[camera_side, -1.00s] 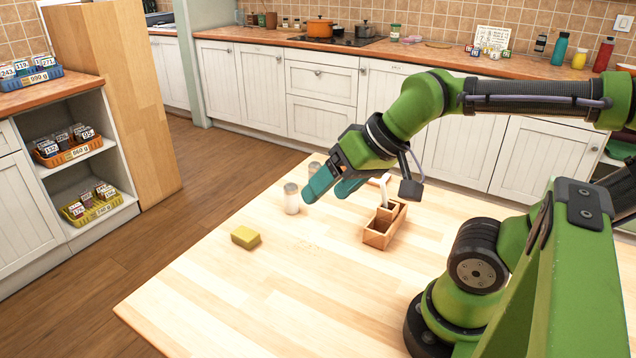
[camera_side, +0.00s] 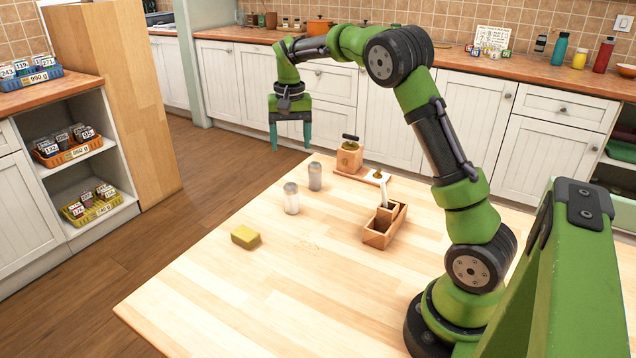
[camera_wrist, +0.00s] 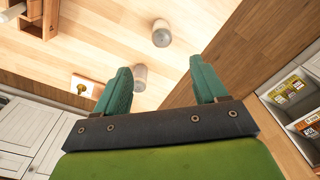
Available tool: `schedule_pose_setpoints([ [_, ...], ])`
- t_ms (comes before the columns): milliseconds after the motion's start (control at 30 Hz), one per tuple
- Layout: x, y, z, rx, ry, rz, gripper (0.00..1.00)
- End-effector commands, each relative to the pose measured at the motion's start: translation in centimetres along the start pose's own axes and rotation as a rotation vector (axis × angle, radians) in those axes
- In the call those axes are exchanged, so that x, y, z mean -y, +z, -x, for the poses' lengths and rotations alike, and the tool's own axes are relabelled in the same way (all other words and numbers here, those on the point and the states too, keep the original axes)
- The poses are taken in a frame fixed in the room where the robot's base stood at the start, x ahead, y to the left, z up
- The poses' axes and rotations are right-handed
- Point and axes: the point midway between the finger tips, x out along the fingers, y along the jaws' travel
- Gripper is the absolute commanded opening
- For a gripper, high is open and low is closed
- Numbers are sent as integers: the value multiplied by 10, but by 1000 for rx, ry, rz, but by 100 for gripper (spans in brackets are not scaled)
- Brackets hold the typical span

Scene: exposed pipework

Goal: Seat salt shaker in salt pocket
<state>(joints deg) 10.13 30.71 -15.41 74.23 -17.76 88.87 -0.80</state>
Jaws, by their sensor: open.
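The salt shaker (camera_side: 291,199), clear with pale contents and a grey cap, stands upright on the table. It also shows in the wrist view (camera_wrist: 161,38). The wooden caddy (camera_side: 378,240) stands to its right; one compartment at its front looks empty, and a white upright item rises at its back. I cannot tell which pocket is for salt. A darker-filled shaker (camera_side: 315,177) stands just behind the salt shaker and shows between my fingers in the wrist view (camera_wrist: 140,76). My gripper (camera_side: 290,147) is open, empty, pointing down, well above and beyond the shakers.
A yellow sponge (camera_side: 245,237) lies at the left, with crumbs (camera_side: 309,246) near it. The front of the table is clear.

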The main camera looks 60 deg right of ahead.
Motion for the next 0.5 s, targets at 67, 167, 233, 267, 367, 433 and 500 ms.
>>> schedule_pose_setpoints([
  [67, 3, -12, 4, 0, 18, -27, 72],
  [167, 6, -15, 20, -4, 15, -50, 72],
  [233, 6, -11, 19, 14, 18, -60, 72],
  [267, 5, -9, 16, 20, 20, -62, 72],
  [367, 5, -8, 1, 26, 21, -63, 72],
  [433, 5, -7, -14, 26, 21, -62, 72],
  [500, 4, -7, -30, 26, 21, -63, 72],
])
